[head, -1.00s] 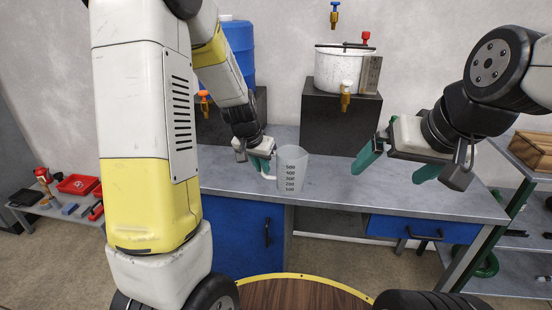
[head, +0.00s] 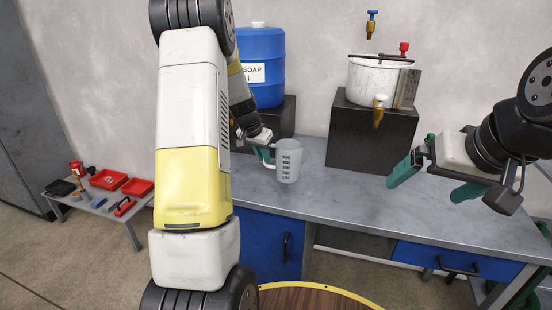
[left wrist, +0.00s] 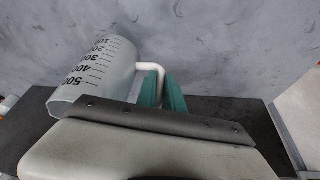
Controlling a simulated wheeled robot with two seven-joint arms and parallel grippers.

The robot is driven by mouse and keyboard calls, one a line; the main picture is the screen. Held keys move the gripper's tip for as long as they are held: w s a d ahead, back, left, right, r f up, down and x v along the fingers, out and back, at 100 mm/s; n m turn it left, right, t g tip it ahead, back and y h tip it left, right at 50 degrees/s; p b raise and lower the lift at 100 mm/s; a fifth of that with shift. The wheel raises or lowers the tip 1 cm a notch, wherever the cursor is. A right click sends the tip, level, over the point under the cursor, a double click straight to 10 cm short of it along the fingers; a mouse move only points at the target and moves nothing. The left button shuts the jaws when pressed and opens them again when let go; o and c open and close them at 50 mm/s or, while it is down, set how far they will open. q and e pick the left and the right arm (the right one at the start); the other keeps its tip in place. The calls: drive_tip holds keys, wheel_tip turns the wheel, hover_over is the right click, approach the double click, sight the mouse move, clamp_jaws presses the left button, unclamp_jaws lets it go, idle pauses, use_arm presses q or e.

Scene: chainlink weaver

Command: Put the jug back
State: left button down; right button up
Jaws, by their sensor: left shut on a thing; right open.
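The jug (head: 288,162) is a translucent grey measuring jug with dark scale marks and a white handle. It is upright, at the grey worktop (head: 330,192) near the soap drum; I cannot tell if its base touches the surface. My left gripper (head: 266,158) is shut on the jug's handle, to the left of the jug. In the left wrist view the jug (left wrist: 95,68) is at upper left, its handle between the green fingers (left wrist: 162,92). My right gripper (head: 436,180) is open and empty, above the worktop's right part.
A blue soap drum (head: 262,75) stands on a dark block behind the jug. A speckled white pot (head: 375,80) with a tap stands on another dark block (head: 365,140). A low side table (head: 95,208) with red trays is at left. The worktop's middle is clear.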

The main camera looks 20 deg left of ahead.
use_arm(q)
drive_tip(key=shift+w+a+f, duration=0.1)
drive_tip(key=shift+a+f, duration=0.05)
drive_tip(key=shift+f, duration=0.75)
drive_tip(key=shift+w+a+f, duration=0.1)
drive_tip(key=shift+f, duration=0.75)
drive_tip(key=shift+f, duration=0.15)
drive_tip(key=c, duration=1.5)
unclamp_jaws()
drive_tip(key=shift+o, duration=0.2)
